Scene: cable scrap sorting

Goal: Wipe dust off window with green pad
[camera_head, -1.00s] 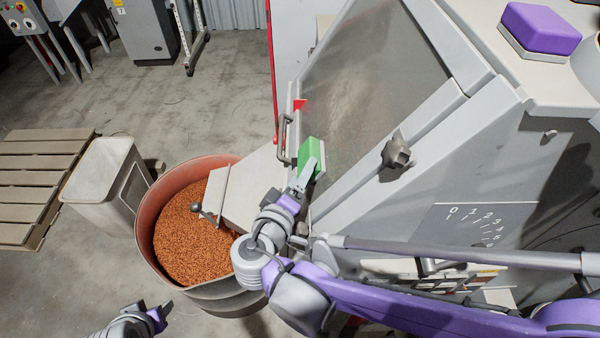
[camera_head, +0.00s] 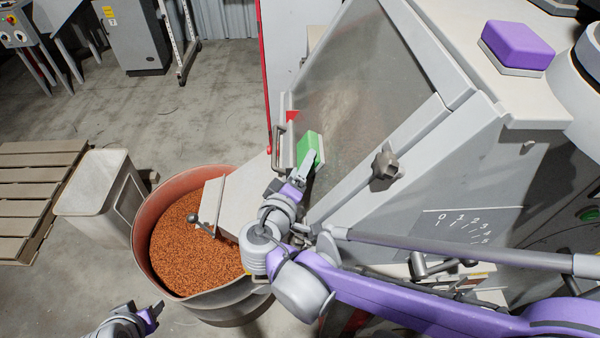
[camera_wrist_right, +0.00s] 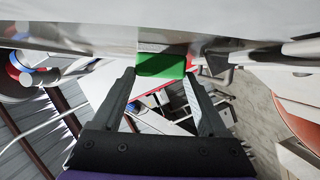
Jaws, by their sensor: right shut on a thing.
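The window (camera_head: 362,85) is a sloped, hazy grey pane in the machine's front, with a dull dusty look. The green pad (camera_head: 309,147) is at its lower left part, close beside the handle. My right gripper (camera_head: 305,168) is shut on the pad and holds it at the pane. In the right wrist view the pad (camera_wrist_right: 162,65) sits between the fingertips, right against the pale surface at the top; full contact is hard to tell. My left gripper (camera_head: 155,312) is low at the left, away from the window, small and partly cut off.
A metal handle (camera_head: 278,146) stands left of the pad, and a dark knob (camera_head: 385,165) is on the frame to the right. A drum of copper granules (camera_head: 143,225) stands below the chute. A purple block (camera_head: 519,44) lies on the machine's top. A bin (camera_head: 88,190) is left.

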